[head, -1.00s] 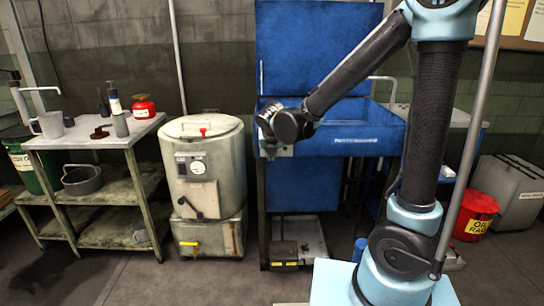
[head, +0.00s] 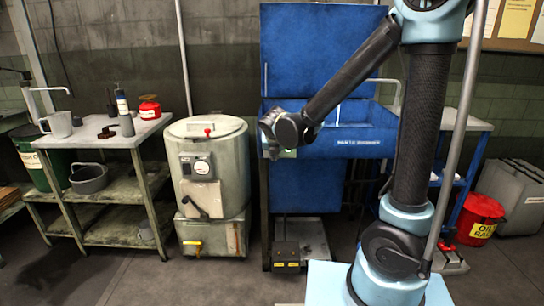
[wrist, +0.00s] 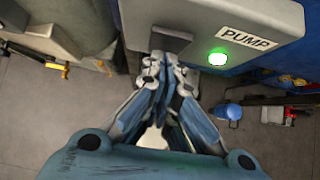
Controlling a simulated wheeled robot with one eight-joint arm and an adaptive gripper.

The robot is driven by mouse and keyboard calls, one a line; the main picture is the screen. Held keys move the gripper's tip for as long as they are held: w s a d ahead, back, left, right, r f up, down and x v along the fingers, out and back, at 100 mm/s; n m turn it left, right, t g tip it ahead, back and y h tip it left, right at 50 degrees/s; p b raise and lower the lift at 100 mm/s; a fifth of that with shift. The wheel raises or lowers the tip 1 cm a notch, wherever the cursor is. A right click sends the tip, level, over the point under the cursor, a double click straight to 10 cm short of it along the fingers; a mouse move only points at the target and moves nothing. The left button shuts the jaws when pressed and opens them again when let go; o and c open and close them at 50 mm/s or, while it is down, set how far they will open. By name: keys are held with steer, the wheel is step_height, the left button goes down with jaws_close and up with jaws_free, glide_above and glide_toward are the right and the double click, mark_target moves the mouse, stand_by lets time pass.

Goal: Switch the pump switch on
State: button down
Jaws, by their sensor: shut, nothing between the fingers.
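In the wrist view a grey box carries a white PUMP label (wrist: 248,39), a green lamp (wrist: 218,57) that glows brightly, and a dark switch (wrist: 171,38) to the left of the lamp. My gripper (wrist: 164,66) is shut and empty, with its fingertips right at the near edge of the switch. I cannot tell whether they touch it, and the fingertips partly cover its near side. In the head view my arm's end is in front of the left edge of the blue parts washer (head: 355,140); the switch is too small or hidden there.
A grey round tank (head: 208,160) stands left of the washer. A steel bench (head: 90,140) with jugs and a red can is further left. A foot pedal box (head: 286,254) is on the floor below. A red bucket (head: 479,217) stands at the right.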

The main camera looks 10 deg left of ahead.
steer(key=shift+r, duration=0.1)
steer(key=shift+r, duration=0.7)
steer(key=shift+s, duration=0.15)
steer(key=s+f+v, duration=0.1)
steer(key=v, duration=1.1)
steer(key=shift+s+d, duration=0.35)
steer(key=shift+s, duration=0.15)
